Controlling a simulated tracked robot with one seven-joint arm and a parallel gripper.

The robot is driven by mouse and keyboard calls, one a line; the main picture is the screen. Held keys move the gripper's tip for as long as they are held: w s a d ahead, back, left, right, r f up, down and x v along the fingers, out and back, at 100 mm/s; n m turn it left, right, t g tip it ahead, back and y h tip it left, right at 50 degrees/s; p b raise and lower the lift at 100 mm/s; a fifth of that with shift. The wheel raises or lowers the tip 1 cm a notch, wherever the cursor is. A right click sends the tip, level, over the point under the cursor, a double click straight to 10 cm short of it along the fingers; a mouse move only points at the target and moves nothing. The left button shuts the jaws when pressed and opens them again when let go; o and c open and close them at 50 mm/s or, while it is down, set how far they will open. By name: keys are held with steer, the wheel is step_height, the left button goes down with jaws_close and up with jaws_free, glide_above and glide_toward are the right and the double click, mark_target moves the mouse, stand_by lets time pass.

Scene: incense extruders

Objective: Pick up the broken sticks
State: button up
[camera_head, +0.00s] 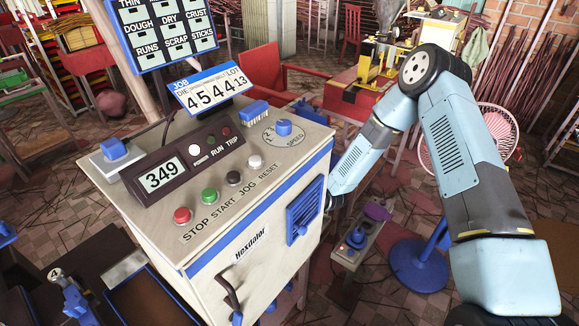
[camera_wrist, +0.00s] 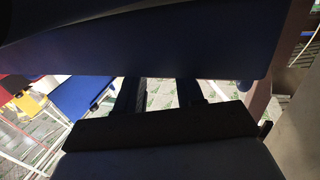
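I cannot make out any broken sticks for certain in either view. In the head view my arm reaches down behind the right side of the control cabinet (camera_head: 262,243), which hides my gripper. In the wrist view my gripper (camera_wrist: 159,93) shows as two dark fingers standing apart, with nothing seen held between them. A large dark blue panel or edge (camera_wrist: 160,50) crosses close in front and covers the fingertips. Patterned floor with pale and greenish patches shows through the gap.
The cabinet carries a red stop button (camera_head: 183,215) and a display reading 349 (camera_head: 160,176).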

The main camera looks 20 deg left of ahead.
steer(key=shift+w+a, duration=0.3)
jaws_close()
stand_by(0.3)
